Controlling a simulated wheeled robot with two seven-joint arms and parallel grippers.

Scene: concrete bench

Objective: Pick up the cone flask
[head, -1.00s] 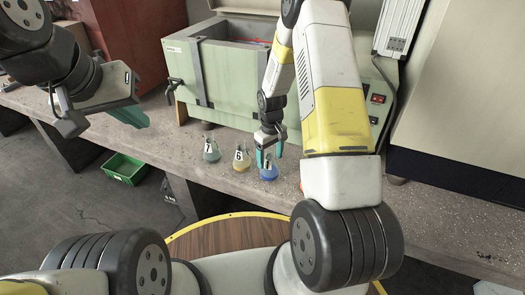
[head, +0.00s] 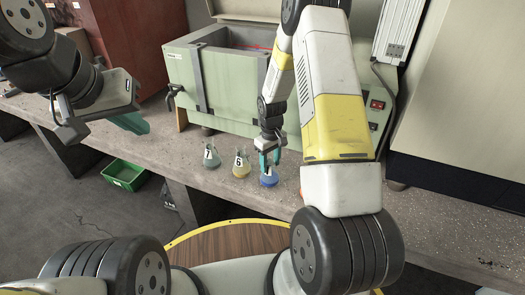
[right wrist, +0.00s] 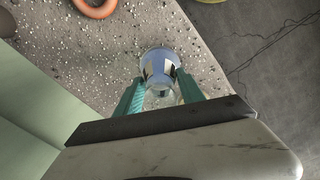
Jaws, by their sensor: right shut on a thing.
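Three cone flasks stand in a row on the concrete bench (head: 140,140) in the head view. The left one, marked 7 (head: 211,158), holds greenish-grey liquid. The middle one, marked 6 (head: 241,168), holds yellow liquid. The right one holds blue liquid (head: 268,180), and my right gripper (head: 269,160) is shut on its neck from above. In the right wrist view the teal fingers (right wrist: 158,95) are on either side of the flask's glass (right wrist: 158,65). I cannot tell whether its base touches the bench. My left gripper (head: 128,123) is at the left, away from the flasks; its finger gap is unclear.
A green metal box (head: 235,75) with an open lid stands behind the flasks. A green crate (head: 125,174) is on the floor below the bench. In the right wrist view an orange ring (right wrist: 95,8) lies on the bench. Bench left of the flasks is clear.

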